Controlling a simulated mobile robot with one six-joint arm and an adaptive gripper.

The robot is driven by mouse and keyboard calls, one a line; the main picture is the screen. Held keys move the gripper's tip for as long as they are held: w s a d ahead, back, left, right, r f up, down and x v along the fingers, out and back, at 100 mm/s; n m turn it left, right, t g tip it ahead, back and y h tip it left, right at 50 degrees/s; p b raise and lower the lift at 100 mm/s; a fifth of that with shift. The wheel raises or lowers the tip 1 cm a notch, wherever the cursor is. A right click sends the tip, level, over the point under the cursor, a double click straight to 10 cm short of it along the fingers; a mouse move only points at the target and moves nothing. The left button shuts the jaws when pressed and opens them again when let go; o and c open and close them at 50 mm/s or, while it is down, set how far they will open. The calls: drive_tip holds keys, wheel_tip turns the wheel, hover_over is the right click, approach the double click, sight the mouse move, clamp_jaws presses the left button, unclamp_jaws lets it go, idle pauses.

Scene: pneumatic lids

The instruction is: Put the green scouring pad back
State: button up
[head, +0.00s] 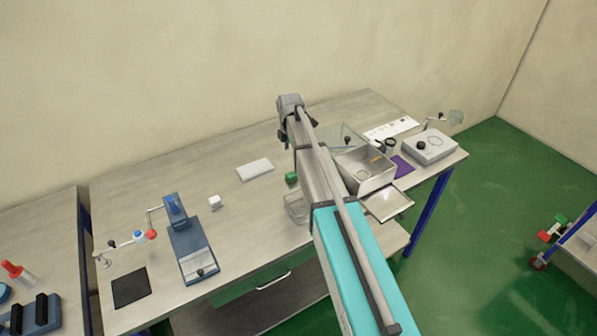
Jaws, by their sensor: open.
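A small green block (291,179), which looks like the green scouring pad, lies on the table left of my arm, partly hidden by it. A clear open-topped container (295,209) stands just in front of it near the table's front edge, also partly covered by my arm. My gripper (284,138) is at the far end of the arm, above the back of the table. Only dark bits of it show, apart from the green block; it is open, and I see nothing held.
A grey metal box (362,183) with an upright clear lid (343,138) stands right of my arm. A white block (254,170), a small white cube (215,202) and a blue device (194,245) stand to the left. The table between them is free.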

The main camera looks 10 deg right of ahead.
drive_tip(key=s+m, duration=2.1)
drive_tip(key=s, duration=0.8)
